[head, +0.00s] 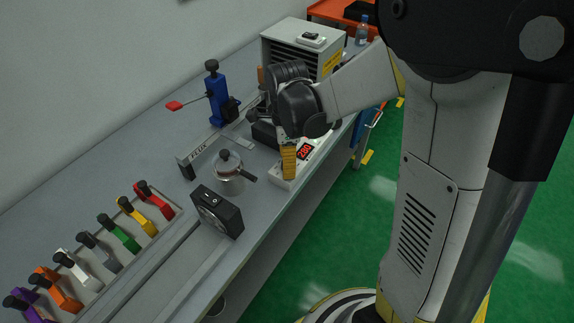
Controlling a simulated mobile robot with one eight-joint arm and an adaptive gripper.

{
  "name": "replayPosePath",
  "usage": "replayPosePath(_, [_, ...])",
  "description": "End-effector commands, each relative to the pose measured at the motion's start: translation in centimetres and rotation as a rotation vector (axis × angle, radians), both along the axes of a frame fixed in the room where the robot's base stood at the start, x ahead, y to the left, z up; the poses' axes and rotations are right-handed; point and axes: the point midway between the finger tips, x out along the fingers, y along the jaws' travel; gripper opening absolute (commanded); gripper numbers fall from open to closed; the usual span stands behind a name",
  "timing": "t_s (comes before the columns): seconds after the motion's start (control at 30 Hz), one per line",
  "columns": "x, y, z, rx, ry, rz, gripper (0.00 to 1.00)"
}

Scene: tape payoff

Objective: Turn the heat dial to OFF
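My gripper (289,163) points down over a white unit (284,185) with a lit red display (304,151) near the bench's front edge. Its orange fingers appear as one narrow block from this side, so I cannot tell whether they are open or shut. The fingertips reach close to the unit's top, left of the display. I cannot make out the heat dial; it may be hidden behind the fingers. I cannot tell whether the fingers touch anything.
A metal pot (230,172) with a dark handle and a black box (216,213) with a round face stand left of my gripper. A blue tool (217,98) with a red-tipped lever stands behind. Several coloured levers (129,234) line the left. A grey vented cabinet (303,42) stands at the back.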

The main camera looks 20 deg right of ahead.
Motion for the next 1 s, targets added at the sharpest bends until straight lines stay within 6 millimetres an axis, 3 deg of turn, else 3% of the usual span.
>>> replayPosePath(0.3, [0.0, 0.0, -0.21, 0.0, 0.0, 0.0, 0.5])
replayPosePath(0.47, [-0.01, 0.0, -0.21, 0.0, 0.0, 0.0, 0.01])
replayPosePath(1.0, [-0.01, 0.0, -0.19, 0.0, 0.0, 0.118, 0.0])
